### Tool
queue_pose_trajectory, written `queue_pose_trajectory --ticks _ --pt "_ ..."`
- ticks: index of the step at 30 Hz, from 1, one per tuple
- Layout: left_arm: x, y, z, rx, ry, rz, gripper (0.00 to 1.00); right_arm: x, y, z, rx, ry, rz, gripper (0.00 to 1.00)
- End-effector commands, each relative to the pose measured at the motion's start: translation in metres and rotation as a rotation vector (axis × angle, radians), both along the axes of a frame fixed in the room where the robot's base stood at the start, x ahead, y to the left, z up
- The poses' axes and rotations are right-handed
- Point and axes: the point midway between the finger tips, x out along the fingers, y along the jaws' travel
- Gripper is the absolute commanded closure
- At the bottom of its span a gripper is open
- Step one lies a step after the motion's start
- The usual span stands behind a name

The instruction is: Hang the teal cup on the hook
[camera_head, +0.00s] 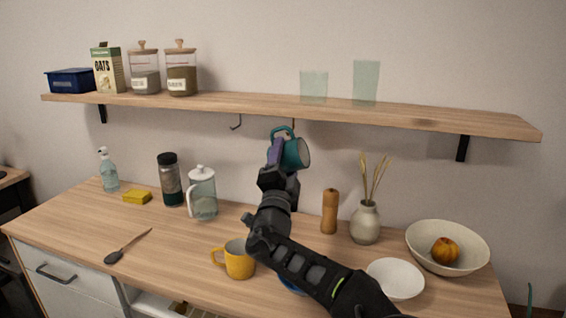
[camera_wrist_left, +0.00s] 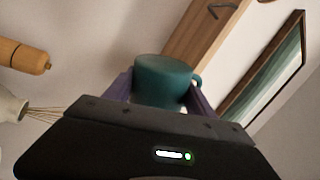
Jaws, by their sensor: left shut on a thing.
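The teal cup (camera_head: 296,154) is held up just under the wooden shelf, tilted, with its mouth to the right and its handle at the top. My left gripper (camera_head: 275,152) is shut on it, with purple fingers at its left side. In the left wrist view the cup (camera_wrist_left: 163,82) sits between the fingers (camera_wrist_left: 160,98), its handle to the right. One hook (camera_head: 236,123) under the shelf is bare. A second hook (camera_head: 294,123) shows right above the cup; I cannot tell whether the handle touches it. My right gripper is not in view.
The shelf (camera_head: 240,102) carries jars, a box and two glasses (camera_head: 314,85). On the counter stand a yellow mug (camera_head: 238,260), a white-lidded jug (camera_head: 202,193), a pepper mill (camera_head: 329,211), a vase (camera_head: 365,223) and bowls (camera_head: 396,279). The space left of the cup below the shelf is clear.

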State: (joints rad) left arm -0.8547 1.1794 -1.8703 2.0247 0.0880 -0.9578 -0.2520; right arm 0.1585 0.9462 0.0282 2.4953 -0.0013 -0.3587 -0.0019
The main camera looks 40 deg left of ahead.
Motion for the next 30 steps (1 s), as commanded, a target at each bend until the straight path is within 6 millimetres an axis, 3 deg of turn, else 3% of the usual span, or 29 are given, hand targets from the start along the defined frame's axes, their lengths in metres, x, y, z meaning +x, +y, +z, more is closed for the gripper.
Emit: queue_pose_trajectory --ticks 19,30 --pt "0.040 0.014 -0.002 0.001 0.000 -0.001 0.97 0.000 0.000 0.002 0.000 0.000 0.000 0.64" --pt "0.051 0.017 -0.014 0.000 -0.001 -0.001 0.97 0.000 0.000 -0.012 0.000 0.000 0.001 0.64"
